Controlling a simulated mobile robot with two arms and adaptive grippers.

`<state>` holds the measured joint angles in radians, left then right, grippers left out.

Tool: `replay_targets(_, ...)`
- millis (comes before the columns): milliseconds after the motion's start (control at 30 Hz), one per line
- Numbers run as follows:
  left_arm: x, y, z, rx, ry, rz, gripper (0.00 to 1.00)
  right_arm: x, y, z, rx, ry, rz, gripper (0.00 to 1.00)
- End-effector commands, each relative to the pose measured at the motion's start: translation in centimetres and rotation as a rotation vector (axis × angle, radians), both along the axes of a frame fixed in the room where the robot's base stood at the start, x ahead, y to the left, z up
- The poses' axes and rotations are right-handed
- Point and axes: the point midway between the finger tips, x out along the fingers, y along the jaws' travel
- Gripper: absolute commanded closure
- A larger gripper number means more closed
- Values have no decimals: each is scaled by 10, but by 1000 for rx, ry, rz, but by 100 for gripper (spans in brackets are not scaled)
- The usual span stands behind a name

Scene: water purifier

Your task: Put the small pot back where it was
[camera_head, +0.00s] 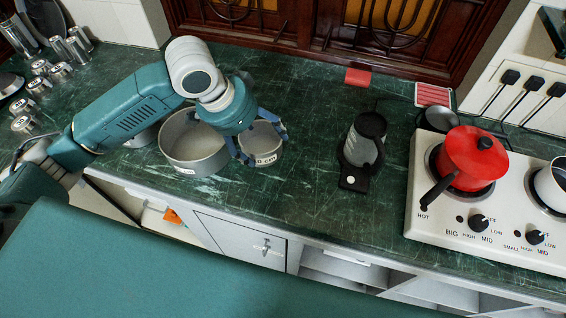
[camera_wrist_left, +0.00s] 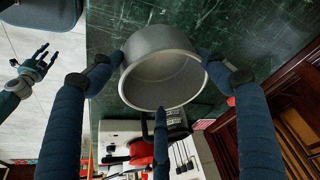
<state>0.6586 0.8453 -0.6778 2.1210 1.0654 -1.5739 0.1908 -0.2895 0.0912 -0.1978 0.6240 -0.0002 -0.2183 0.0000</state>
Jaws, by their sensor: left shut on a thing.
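The small grey pot (camera_head: 265,151) is upright over the green marble counter, right beside a larger grey pot (camera_head: 190,155). My left gripper (camera_head: 262,146) comes from above and is shut on the small pot. In the left wrist view the small pot (camera_wrist_left: 160,78) sits between my left gripper's (camera_wrist_left: 161,72) blue fingers. I cannot tell whether its base touches the counter. My right gripper (camera_wrist_left: 35,68) shows at the left of the left wrist view, empty with fingers spread.
A kettle-like appliance (camera_head: 364,142) stands at mid-counter. A white stove (camera_head: 500,225) with a red pot (camera_head: 474,155) is at the right. Several metal cups stand at the far left. The counter is clear between the small pot and the appliance.

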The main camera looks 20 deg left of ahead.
Motion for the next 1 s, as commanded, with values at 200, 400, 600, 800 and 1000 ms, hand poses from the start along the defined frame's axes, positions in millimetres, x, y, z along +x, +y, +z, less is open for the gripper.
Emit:
replay_targets(200,27,-17,61,1,0,-356,60,-19,12,9,12,27,2,60)
replay_targets(400,30,-22,70,4,10,-476,60,-21,20,11,22,29,1,60)
replay_targets(600,28,-21,24,4,17,-478,60,-16,16,20,17,22,0,60)
replay_targets(800,28,-21,-30,5,15,-477,60,-9,7,30,8,12,-4,60)
replay_targets(1000,29,-21,-69,6,9,-478,60,-9,5,36,6,11,-4,60)
